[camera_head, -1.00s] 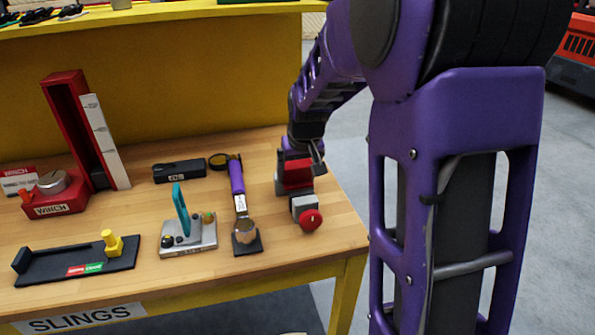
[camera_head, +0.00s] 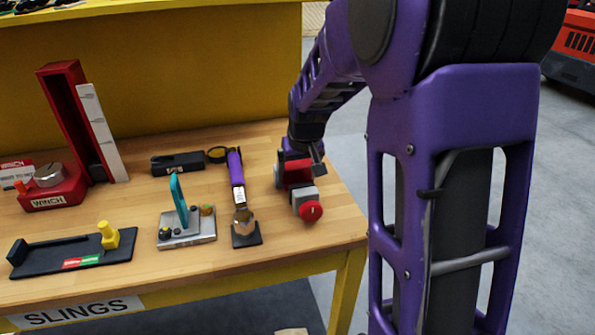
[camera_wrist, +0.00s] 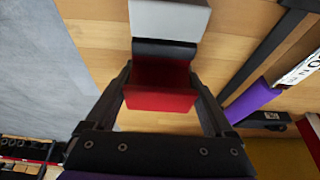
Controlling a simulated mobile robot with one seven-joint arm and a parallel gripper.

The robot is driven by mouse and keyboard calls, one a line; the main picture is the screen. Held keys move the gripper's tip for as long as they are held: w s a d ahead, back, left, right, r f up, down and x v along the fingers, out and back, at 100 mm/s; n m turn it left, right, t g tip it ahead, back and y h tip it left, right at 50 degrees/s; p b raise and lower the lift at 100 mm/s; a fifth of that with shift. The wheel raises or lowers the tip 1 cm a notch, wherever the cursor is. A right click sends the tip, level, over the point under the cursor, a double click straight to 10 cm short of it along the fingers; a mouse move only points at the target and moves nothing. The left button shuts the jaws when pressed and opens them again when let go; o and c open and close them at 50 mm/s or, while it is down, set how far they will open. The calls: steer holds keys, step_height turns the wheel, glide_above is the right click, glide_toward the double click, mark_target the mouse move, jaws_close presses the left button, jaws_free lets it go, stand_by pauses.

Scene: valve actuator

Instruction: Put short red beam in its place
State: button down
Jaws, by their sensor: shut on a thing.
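A short red beam (camera_wrist: 160,98) sits between the two black fingers of my gripper (camera_wrist: 163,80) in the wrist view, and the fingers are shut on it. In the head view the beam (camera_head: 297,172) shows as a red block under my gripper (camera_head: 304,160), at the right end of the wooden table. A grey block (camera_head: 305,196) with a round red knob (camera_head: 311,211) stands just in front of the beam. In the wrist view the grey block (camera_wrist: 168,20) lies beyond the beam, with a dark part between them. My fingers partly hide the beam's sides and its underside.
A purple-handled tool (camera_head: 236,170) lies to the left of the beam, with a grey device with a teal lever (camera_head: 187,225) beyond it. A red winch stand (camera_head: 66,120) and a black tray (camera_head: 60,255) are farther left. The table's right edge is close to the beam.

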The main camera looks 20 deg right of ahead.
steer(key=shift+f, duration=1.05)
jaws_free()
steer(key=shift+f, duration=0.1)
steer(key=p+v, duration=1)
steer(key=v, duration=0.7)
steer(key=shift+r, duration=0.3)
